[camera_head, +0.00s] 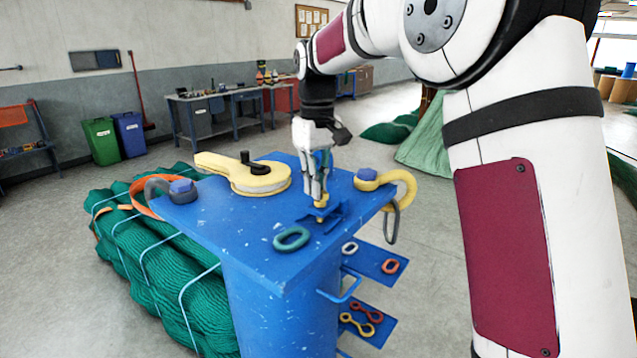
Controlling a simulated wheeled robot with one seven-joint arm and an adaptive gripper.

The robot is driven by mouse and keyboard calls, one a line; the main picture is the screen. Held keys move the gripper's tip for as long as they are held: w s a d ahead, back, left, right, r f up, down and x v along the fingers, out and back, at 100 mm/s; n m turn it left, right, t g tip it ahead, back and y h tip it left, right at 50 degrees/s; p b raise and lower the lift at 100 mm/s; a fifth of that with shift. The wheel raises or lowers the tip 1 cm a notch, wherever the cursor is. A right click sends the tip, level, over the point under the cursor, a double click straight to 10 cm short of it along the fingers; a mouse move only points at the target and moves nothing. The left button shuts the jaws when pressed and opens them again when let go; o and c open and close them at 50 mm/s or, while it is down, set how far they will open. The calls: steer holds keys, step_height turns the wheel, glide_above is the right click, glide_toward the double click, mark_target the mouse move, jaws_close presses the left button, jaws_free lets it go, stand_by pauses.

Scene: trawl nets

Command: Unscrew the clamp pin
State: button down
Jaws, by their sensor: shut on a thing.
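My gripper (319,198) points down over the right part of the blue stand top (240,235). It is shut on a small yellow piece, seemingly the clamp pin (321,203), whose lower end is at a low blue clamp (316,215) on the top. I cannot tell whether the pin is still threaded in the clamp. A green oval link (291,239) lies on the top just in front of the clamp, apart from my gripper. The fingers hide part of the pin.
A yellow block with a black knob (251,175) lies at the top's back left. A grey shackle (158,187) and a yellow hook (405,186) sit at the side edges. Side shelves (375,262) hold small links. A green net bundle (150,265) lies left of the stand.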

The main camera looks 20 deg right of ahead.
steer(key=n, duration=0.6)
steer(key=shift+s+a+f+p, duration=0.2)
steer(key=shift+s+f+p, duration=0.05)
steer(key=shift+s+p, duration=0.05)
steer(key=n, duration=0.4)
steer(key=shift+s+p, duration=0.2)
steer(key=shift+p, duration=0.1)
steer(key=n, duration=0.3)
steer(key=shift+s+a+n+p, duration=0.1)
steer(key=shift+s+n+p, duration=0.05)
steer(key=shift+n+p, duration=0.25)
steer(key=n, duration=0.3)
steer(key=shift+s+n+p, duration=0.15)
steer(key=shift+n+p, duration=0.15)
steer(key=n, duration=0.3)
steer(key=shift+s+n+p, duration=0.2)
steer(key=shift+n+p, duration=0.1)
steer(key=shift+p, duration=0.05)
steer(key=n, duration=0.4)
steer(key=n+p, duration=0.1)
steer(key=shift+s+d+n, duration=0.1)
steer(key=shift+d+n, duration=0.2)
steer(key=shift+n, duration=0.1)
